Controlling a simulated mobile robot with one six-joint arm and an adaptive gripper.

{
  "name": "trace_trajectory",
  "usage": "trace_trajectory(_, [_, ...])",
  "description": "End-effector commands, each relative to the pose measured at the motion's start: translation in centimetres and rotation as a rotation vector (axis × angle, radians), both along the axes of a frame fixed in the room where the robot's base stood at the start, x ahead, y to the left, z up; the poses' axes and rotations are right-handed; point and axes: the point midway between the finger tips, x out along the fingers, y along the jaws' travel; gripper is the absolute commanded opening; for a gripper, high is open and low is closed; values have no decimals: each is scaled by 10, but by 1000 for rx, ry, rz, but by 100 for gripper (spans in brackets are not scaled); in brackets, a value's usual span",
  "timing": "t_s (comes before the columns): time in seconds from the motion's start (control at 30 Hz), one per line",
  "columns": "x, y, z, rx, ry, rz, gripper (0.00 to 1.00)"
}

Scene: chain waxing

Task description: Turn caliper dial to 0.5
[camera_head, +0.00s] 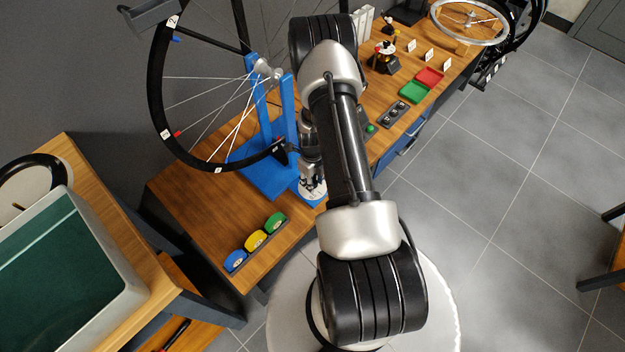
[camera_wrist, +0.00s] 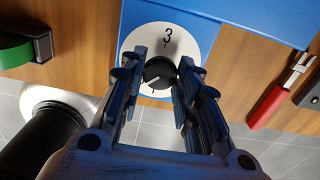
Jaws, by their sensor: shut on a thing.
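The caliper dial has a round white face (camera_wrist: 200,35) with a "3" at its top in the wrist view, and a dark round knob (camera_wrist: 158,73) at its centre. A light pointer line shows on the knob; other numbers are hidden or unclear. My gripper (camera_wrist: 164,68) is shut on the knob, one finger on each side. In the head view my gripper (camera_head: 311,178) reaches down to the dial at the front of the blue stand (camera_head: 262,182), and my arm covers part of it.
A spoked wheel (camera_head: 157,120) stands in the blue stand. Blue, yellow and green round items (camera_head: 256,241) sit in a holder on the wooden bench (camera_head: 185,205). Red (camera_head: 429,77) and green (camera_head: 412,92) trays lie further back. A red-handled tool (camera_wrist: 267,106) lies right of the dial.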

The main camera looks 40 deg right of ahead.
Motion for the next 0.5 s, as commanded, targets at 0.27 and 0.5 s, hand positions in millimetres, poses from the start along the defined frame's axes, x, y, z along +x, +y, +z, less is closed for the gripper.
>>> trace_trajectory(0.27, [0, 0, 0, 0, 0, -15, 6])
trace_trajectory(0.5, [0, 0, 0, 0, 0, -14, 31])
